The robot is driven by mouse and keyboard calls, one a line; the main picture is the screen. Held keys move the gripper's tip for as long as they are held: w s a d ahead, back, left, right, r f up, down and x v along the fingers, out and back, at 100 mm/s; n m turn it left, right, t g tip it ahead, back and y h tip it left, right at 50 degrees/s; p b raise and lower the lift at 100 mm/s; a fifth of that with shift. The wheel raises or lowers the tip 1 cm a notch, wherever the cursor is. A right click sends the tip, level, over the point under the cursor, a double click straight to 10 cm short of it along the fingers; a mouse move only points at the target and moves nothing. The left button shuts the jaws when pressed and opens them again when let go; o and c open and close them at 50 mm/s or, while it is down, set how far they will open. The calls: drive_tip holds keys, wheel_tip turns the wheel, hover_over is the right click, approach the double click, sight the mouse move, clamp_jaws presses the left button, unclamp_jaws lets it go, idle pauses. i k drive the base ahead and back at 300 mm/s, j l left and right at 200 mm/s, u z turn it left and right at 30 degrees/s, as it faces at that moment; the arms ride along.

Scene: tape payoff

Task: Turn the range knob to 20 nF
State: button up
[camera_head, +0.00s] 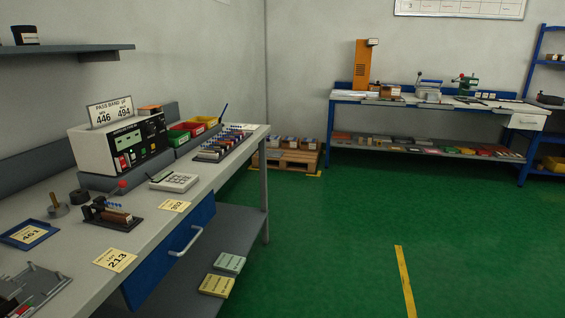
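A white instrument box (92,152) with a dark front panel (140,143) stands on the left bench against the wall. The panel carries small green displays and red, green and white controls. The range knob is too small to pick out for certain, and I cannot read its setting. A sign (110,111) on top of the box reads PASS BAND, with 446 and 494. My gripper is not in view.
On the left bench (150,215) are a small fixture with a red knob (112,210), a keypad device (174,181), a blue tray (29,234), number cards and colored bins (190,128). A shelf (70,50) overhangs the back left. Green floor (330,240) is clear to the right.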

sight(150, 129)
drive_tip(key=i+u, duration=0.25)
drive_tip(key=i, duration=0.35)
drive_tip(key=i+u, duration=0.2)
drive_tip(key=i, duration=0.45)
drive_tip(key=i+l+u, duration=0.1)
drive_tip(key=i+u, duration=0.15)
drive_tip(key=i, duration=0.35)
